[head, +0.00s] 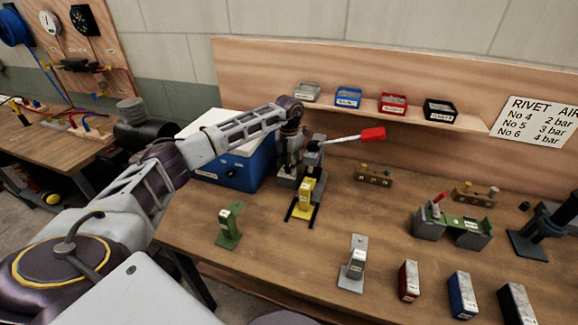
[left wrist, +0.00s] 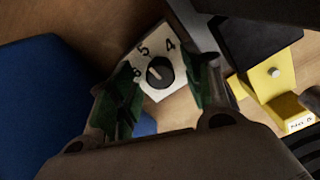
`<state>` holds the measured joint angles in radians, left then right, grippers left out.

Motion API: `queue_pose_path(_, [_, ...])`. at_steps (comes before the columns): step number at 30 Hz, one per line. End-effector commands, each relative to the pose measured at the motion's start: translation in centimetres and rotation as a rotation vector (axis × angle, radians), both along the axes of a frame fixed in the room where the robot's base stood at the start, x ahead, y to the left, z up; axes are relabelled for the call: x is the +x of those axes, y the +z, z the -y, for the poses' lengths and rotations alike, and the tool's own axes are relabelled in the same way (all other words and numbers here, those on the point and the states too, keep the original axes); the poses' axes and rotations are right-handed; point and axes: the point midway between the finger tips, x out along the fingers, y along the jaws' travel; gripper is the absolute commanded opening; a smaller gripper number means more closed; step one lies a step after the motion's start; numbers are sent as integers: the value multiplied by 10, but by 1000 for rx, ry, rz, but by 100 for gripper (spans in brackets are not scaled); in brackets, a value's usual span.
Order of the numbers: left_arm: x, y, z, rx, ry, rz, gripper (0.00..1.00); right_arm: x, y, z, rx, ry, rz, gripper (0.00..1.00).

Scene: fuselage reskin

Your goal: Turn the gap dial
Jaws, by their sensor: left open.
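The gap dial (left wrist: 159,73) shows in the left wrist view as a round black knob on a white plate (left wrist: 156,92) marked 4, 5 and 6. A pale mark on the knob lies on its left side; which number it points at is hard to tell. My left gripper (left wrist: 166,78) is open, with its green-padded fingers on either side of the dial; contact with the knob cannot be made out. In the head view my left gripper (head: 289,160) is at the press with the red-tipped lever (head: 345,136), and the dial is hidden there. My right gripper is out of view.
A blue box (head: 248,172) stands left of the gripper. A yellow block (head: 305,193) sits at the press front. A green stand (head: 230,227), grey stand (head: 354,264) and coloured blocks (head: 409,281) stand nearer. Bare tabletop (head: 285,248) lies between the stands.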

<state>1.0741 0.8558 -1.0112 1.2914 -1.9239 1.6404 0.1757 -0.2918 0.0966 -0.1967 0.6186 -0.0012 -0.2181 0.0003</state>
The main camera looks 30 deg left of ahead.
Motion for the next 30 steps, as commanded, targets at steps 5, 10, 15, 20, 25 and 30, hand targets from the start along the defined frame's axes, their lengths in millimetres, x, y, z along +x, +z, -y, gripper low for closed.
queue_pose_path(5, [1, 16, 0, 0, 0, 3, 50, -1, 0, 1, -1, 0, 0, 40])
queue_pose_path(10, [1, 40, 0, -1, -1, 4, 50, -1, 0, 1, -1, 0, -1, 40])
queue_pose_path(15, [1, 65, 0, 0, 0, 3, 50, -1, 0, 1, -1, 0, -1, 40])
queue_pose_path(20, [1, 88, 0, 1, 1, 3, 50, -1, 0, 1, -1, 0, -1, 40])
queue_pose_path(25, [0, 106, 0, 0, 1, 2, 50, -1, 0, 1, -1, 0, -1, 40])
queue_pose_path(30, [1, 114, 0, -1, 0, 2, 50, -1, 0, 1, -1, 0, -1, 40])
